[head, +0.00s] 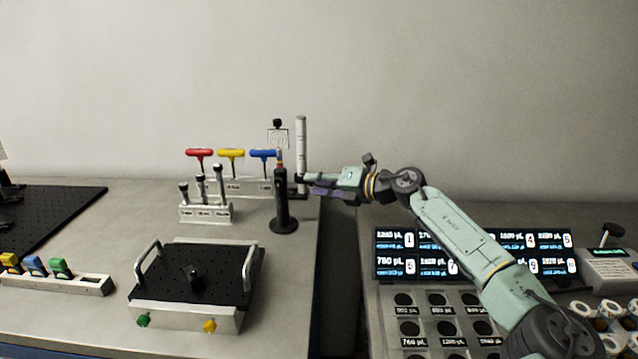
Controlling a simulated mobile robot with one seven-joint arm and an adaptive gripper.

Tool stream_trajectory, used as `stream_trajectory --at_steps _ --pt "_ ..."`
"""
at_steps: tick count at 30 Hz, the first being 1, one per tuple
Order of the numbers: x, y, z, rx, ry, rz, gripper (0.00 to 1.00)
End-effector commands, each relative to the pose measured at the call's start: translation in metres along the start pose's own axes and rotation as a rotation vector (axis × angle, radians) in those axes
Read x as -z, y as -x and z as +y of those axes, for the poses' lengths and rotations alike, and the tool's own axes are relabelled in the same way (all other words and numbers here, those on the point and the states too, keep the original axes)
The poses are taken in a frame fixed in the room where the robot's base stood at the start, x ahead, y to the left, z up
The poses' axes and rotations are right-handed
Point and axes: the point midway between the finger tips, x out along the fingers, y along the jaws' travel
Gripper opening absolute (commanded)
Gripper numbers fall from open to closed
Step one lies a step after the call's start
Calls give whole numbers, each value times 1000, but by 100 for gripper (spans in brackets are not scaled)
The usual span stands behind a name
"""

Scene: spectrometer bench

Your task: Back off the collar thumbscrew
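A black post holder (282,205) on a round foot stands near the right edge of the left bench. An orange band and a thinner post show at its top. A pale upright rod (301,140) stands just behind it to the right. The collar thumbscrew cannot be made out clearly; a small dark knob shows between the holder and my gripper. My gripper (308,183) reaches in from the right, level, with its fingertips close to the upper right side of the holder. Whether the fingers touch or grip anything there is too small to tell.
A rack with red (199,153), yellow (231,153) and blue (262,154) T-handled drivers stands behind. A labelled block (205,213) holds ball-ended tools. A black plate with handles (222,256) lies in front. A gap separates the benches; a display (430,255) stands right.

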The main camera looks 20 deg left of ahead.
Motion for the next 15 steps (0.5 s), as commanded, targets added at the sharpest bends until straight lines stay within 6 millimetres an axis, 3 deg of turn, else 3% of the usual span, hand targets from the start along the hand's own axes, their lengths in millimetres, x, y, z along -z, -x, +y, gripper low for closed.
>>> stream_trajectory --at_steps 12,15 --pt "0 0 0 0 0 0 0" --pt "0 0 0 0 0 0 0"
